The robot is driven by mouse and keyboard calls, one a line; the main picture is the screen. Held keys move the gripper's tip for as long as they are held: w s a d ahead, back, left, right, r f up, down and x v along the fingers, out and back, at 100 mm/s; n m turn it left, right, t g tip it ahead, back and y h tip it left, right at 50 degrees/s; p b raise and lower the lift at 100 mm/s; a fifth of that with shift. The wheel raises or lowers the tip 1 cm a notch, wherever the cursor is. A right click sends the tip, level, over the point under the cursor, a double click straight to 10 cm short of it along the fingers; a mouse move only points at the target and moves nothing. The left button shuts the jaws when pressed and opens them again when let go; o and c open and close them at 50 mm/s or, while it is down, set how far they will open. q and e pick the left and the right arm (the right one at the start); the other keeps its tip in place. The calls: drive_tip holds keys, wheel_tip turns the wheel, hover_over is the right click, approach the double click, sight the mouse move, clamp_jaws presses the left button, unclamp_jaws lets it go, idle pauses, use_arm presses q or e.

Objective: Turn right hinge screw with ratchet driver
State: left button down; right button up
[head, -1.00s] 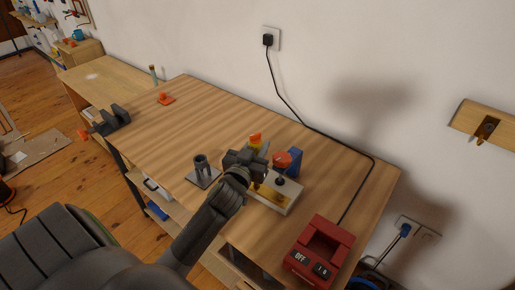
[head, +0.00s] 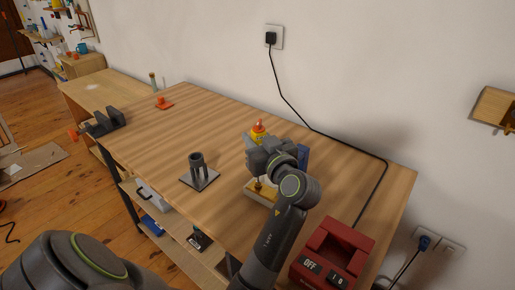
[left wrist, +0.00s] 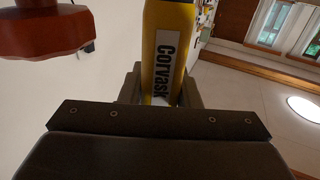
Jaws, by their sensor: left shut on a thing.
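My left gripper (head: 262,150) is shut on a yellow handle with an orange top (head: 257,129), apparently the ratchet driver. The left wrist view shows the yellow handle (left wrist: 167,50), marked "Corvask", upright between the fingers. The gripper is over a pale block (head: 256,197) with a brass-coloured part (head: 264,186) that looks like a hinge. The gripper and wrist hide much of the block. The right screw and the driver's tip cannot be made out. My right gripper is not in view.
A grey tube on a square plate (head: 199,177) stands left of the block. A red box marked "OFF" (head: 329,254) is at the front right. A blue thing (head: 303,154) stands behind the gripper. A black cable runs along the wall side. The bench's left middle (head: 170,125) is clear.

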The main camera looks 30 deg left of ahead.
use_arm(q)
drive_tip(key=shift+f, duration=0.35)
drive_tip(key=shift+w+a+r+p, duration=0.1)
drive_tip(key=shift+r+p, duration=0.4)
drive_tip(key=shift+r, duration=0.1)
drive_tip(key=shift+w+a+r+p, duration=0.1)
drive_tip(key=shift+r+p, duration=0.4)
drive_tip(key=shift+r, duration=0.05)
drive_tip(key=shift+r+p, duration=1.65)
drive_tip(key=shift+r, duration=0.9)
drive_tip(key=shift+f, duration=0.1)
